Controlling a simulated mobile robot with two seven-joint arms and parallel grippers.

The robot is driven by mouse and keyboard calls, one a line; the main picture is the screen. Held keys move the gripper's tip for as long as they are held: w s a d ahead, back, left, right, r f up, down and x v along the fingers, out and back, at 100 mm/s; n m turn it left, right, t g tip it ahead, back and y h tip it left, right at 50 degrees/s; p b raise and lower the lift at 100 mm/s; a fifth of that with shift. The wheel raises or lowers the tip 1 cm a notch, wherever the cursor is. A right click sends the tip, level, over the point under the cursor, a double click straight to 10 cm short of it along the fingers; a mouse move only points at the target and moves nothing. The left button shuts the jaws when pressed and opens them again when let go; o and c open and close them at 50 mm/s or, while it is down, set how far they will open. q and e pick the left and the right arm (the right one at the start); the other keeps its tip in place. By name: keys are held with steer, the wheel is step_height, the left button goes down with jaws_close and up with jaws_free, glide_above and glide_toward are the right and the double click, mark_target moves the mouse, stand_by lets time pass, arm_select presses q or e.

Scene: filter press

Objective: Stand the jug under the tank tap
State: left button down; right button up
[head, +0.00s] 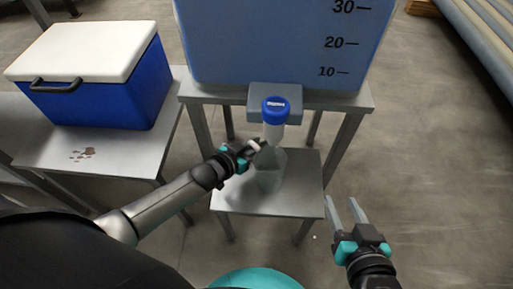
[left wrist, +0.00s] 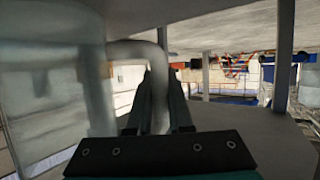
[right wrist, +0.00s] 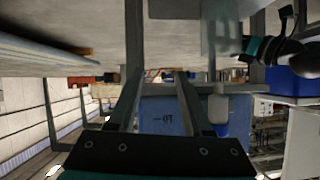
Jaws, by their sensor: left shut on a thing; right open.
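The translucent jug (head: 268,178) is upright on the low shelf (head: 232,196), below the tap (head: 274,112) with the blue cap on the blue tank (head: 270,45). The tap hides part of the jug's top. My left gripper (head: 256,148) is at the jug's left side, shut on its handle; in the left wrist view the jug's handle (left wrist: 160,75) passes between the fingers and its pale body (left wrist: 50,70) fills the left. My right gripper (head: 345,215) is open and empty, right of the low shelf and apart from the jug.
The tank stands on a grey metal stand (head: 362,98) whose legs flank the low shelf. A blue cooler box (head: 105,95) with a white lid is on a bench (head: 45,150) at left, with brown spots on the bench. The floor at right is clear; large pipes (head: 480,45) lie at far right.

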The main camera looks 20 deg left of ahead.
arm_select(q)
steer(key=shift+f+b, duration=0.4)
steer(key=shift+f, duration=0.15)
arm_select(e)
steer(key=shift+a+r+t+y, duration=0.5)
steer(key=shift+a+t, duration=0.25)
steer(key=shift+t, duration=0.15)
arm_select(q)
steer(key=c, duration=1.3)
jaws_free()
steer(key=shift+f, duration=0.2)
steer(key=o, duration=0.5)
arm_select(e)
steer(key=shift+a, duration=0.1)
arm_select(q)
steer(key=shift+r, duration=0.2)
